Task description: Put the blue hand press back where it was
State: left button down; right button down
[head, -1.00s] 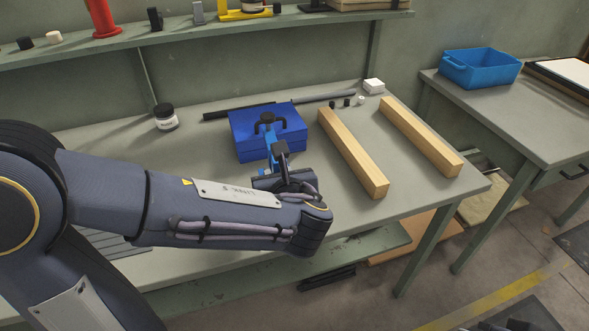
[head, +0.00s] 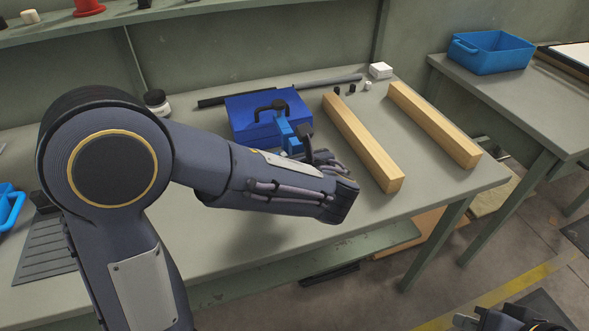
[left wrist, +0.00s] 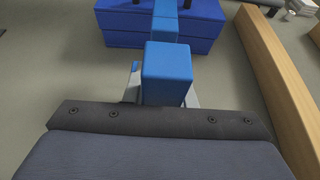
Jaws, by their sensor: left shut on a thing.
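The blue hand press (head: 284,132) is light blue and stands in front of a dark blue box on the bench, partly hidden by my left gripper. My left gripper (head: 306,152) is shut on it. In the left wrist view the press shows as a light blue block (left wrist: 168,72) just beyond the gripper body, with pale grey metal beside it. The fingertips are hidden there. I cannot tell whether the press touches the bench. Part of my right gripper (head: 512,318) shows at the bottom right edge, too cut off to read.
The dark blue box (head: 238,118) with a black handle lies behind the press. Two wooden beams (head: 362,143) (head: 435,125) lie to the right. A dark bar (head: 330,82) and a jar (head: 157,102) are behind. A grey ribbed mat (head: 48,255) and a blue object (head: 8,207) lie left.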

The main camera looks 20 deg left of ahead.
pick_arm(q)
jog(key=shift+w+f, duration=0.35)
jog(key=shift+f, duration=0.1)
jog(key=shift+w+f+b, duration=0.2)
jog(key=shift+f+b, duration=0.1)
jog(key=shift+f, duration=0.65)
jog(key=shift+w+f+b, duration=0.15)
jog(key=shift+f+b, duration=0.15)
jog(key=shift+f, duration=0.6)
jog(key=shift+f, duration=0.2)
jog(key=c, duration=1.2)
grip_release()
jog(key=shift+r, duration=0.1)
